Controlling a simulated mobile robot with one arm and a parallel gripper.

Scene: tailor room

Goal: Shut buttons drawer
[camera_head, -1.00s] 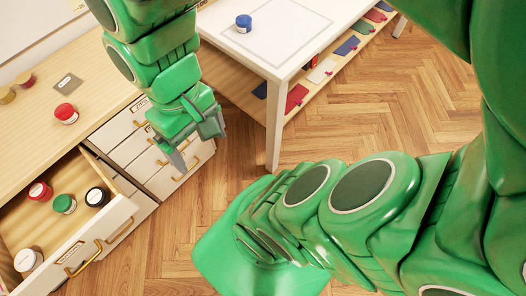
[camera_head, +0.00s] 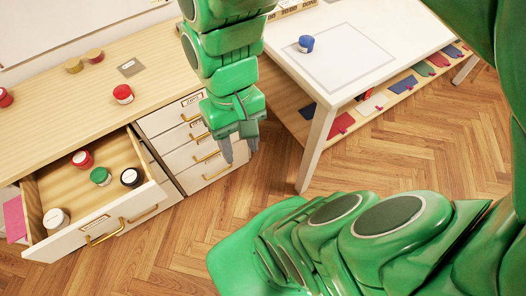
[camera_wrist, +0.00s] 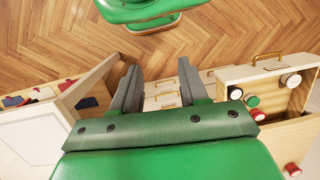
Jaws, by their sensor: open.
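The buttons drawer (camera_head: 110,222) stands pulled out of the wooden cabinet at the left in the head view, its brass handle (camera_head: 105,233) on the white front. Inside are a red spool (camera_head: 82,159), a green one (camera_head: 100,177), a black one (camera_head: 131,178) and a white one (camera_head: 56,219). The drawer also shows at the right in the wrist view (camera_wrist: 262,68). My gripper (camera_head: 240,151) is open and empty, pointing down in front of the closed drawers, right of the open drawer and apart from it. The drawer's label is too small to read.
Closed drawers (camera_head: 207,158) lie right of the open one. A red spool (camera_head: 122,94) and yellow spools stand on the cabinet top (camera_head: 60,115). A white table (camera_head: 376,72) with a blue spool (camera_head: 306,44) stands at the right. The wooden floor (camera_head: 190,235) between is clear.

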